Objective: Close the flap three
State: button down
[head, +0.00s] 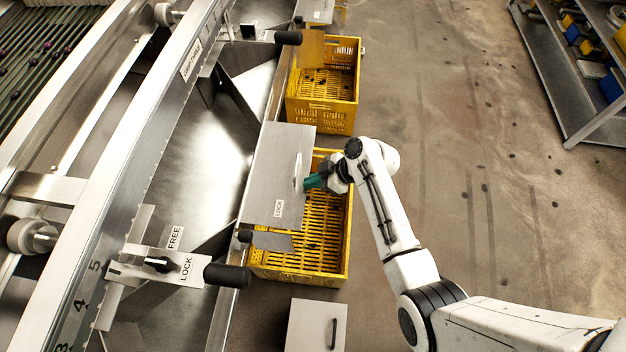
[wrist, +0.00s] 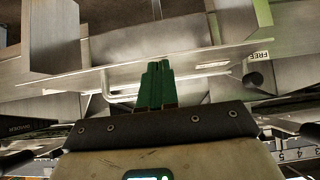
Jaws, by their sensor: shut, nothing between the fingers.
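A flat grey metal flap (head: 272,180) with a LOCK label hangs over the near side of a yellow crate (head: 300,270). It has a pale bar handle (head: 297,171) near its right edge. No number shows on it, so I cannot tell whether it is flap three. My gripper (head: 308,183) has green fingers and is right beside the handle. In the wrist view, the shut fingers (wrist: 157,68) point at a metal panel edge, with a pale bar (wrist: 205,73) close by. Whether they touch it is unclear.
A lever with a black grip (head: 226,275) sits by FREE and LOCK labels. Another yellow crate (head: 325,100) stands farther back. A grey panel with a dark handle (head: 316,325) is at the bottom. A shelf rack (head: 575,80) stands at right; the floor between is open.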

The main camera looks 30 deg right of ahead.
jog(key=shift+f, duration=0.15)
notch_tip(320, 180, down, 15)
jog(key=w+a+t+y+b, duration=0.25)
jog(key=t+y+b, duration=0.35)
jog(key=b, duration=2.4)
jog(key=w+a+f+y+b, duration=0.1)
jog(key=w+a+f+b, duration=0.4)
jog(key=a+b, duration=0.5)
jog(key=shift+w+f+g+b, duration=0.4)
jog(key=shift+w+b, duration=0.45)
jog(key=shift+b, duration=1.75)
jog(key=shift+r, duration=0.1)
